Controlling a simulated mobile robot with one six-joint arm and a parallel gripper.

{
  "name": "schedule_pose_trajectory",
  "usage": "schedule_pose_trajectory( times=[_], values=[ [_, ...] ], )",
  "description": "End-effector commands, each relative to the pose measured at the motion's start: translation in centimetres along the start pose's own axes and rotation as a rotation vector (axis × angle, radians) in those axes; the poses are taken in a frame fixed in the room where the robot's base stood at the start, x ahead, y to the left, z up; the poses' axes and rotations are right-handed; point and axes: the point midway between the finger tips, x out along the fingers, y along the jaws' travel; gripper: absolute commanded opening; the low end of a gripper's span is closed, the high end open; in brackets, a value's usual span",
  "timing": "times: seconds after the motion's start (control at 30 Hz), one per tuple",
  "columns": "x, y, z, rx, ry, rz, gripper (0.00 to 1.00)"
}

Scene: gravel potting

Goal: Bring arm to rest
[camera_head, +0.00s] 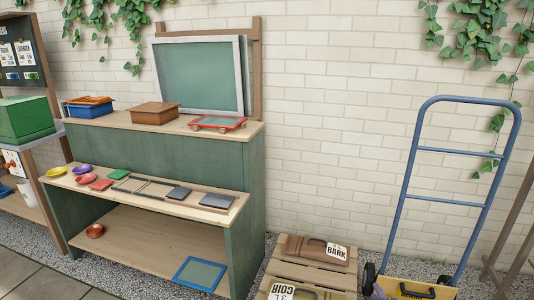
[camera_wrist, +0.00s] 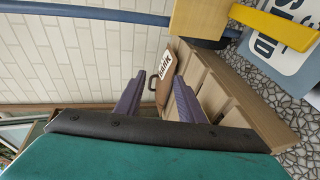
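My gripper (camera_wrist: 160,92) shows in the wrist view, with two purple fingers standing apart and nothing held between them. Beyond the fingertips the brown bark bag (camera_wrist: 164,86) with its white label lies on a wooden pallet (camera_wrist: 222,95), apart from the fingers. No part of my arm shows in the head view. There the bark bag (camera_head: 318,250) lies on the slatted pallet (camera_head: 307,271) to the right of the potting bench (camera_head: 195,150).
A blue hand truck (camera_head: 398,215) stands at the right by the brick wall. The bench carries a blue crate (camera_head: 88,110), a brown box (camera_head: 154,113), a red-framed sieve (camera_head: 218,123) and several small dishes and tiles. A blue-framed tray (camera_head: 199,273) lies on its lower shelf.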

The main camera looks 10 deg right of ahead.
Motion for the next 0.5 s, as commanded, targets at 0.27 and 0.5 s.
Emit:
schedule_pose_trajectory(
  times=[0.27,0.5],
  values=[
    [0.5,3.3,-10.8,0.026,0.083,-0.036,0.36],
    [-0.5,4.5,-18.4,0.085,0.095,-0.113,0.36]
  ],
)
